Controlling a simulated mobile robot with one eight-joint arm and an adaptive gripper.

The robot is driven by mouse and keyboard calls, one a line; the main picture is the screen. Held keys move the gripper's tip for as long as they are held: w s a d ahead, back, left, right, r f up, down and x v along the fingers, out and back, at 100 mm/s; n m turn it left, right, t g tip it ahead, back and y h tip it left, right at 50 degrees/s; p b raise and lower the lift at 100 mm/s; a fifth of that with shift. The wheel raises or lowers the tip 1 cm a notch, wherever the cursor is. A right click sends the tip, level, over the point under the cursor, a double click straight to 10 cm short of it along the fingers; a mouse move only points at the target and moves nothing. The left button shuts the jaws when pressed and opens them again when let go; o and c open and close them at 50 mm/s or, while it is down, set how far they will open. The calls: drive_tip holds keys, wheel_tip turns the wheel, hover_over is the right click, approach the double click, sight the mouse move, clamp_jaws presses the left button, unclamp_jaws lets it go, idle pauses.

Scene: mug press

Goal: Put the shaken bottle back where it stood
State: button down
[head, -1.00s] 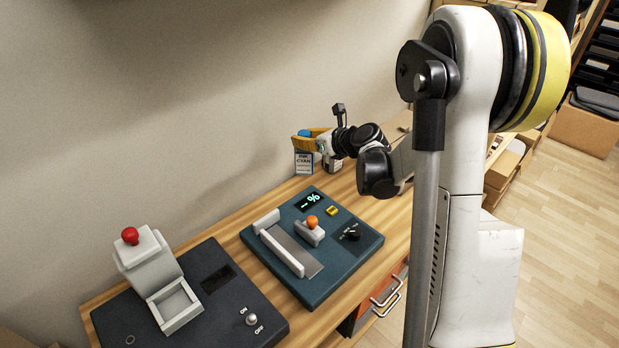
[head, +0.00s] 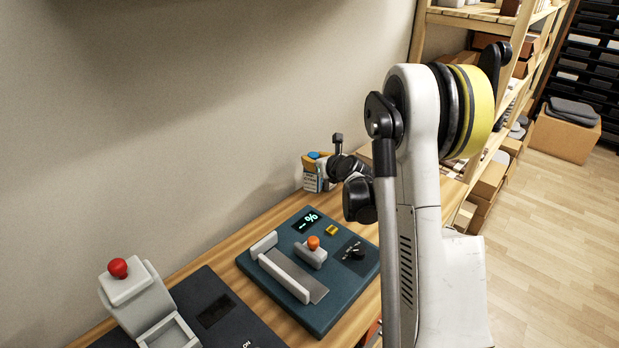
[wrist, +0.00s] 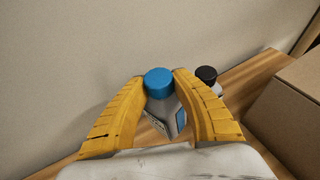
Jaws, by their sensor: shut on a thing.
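The bottle with the blue cap (wrist: 159,84) is between the two yellow fingers of my gripper (wrist: 160,76), which is shut on it. In the head view the bottle's pale label (head: 310,181) shows below my gripper (head: 316,159), at the far end of the bench near the wall. The bottle looks roughly upright. I cannot tell whether its base touches the bench. A second bottle with a black cap (wrist: 206,74) stands close to its right in the wrist view, partly hidden by a finger.
A cardboard box (wrist: 291,115) stands to the right in the wrist view. A teal device (head: 309,268) with an orange knob and a dark press unit (head: 215,312) with a red knob sit nearer on the bench. Wooden shelves (head: 480,20) stand beyond.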

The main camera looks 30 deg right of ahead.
drive_tip(key=shift+w+a+f, duration=0.45)
drive_tip(key=shift+a, duration=0.1)
drive_tip(key=shift+f+b, duration=1.05)
drive_tip(key=shift+f, duration=0.85)
drive_tip(key=shift+f, duration=0.2)
drive_tip(key=c, duration=1.1)
unclamp_jaws()
drive_tip(key=shift+r, duration=0.1)
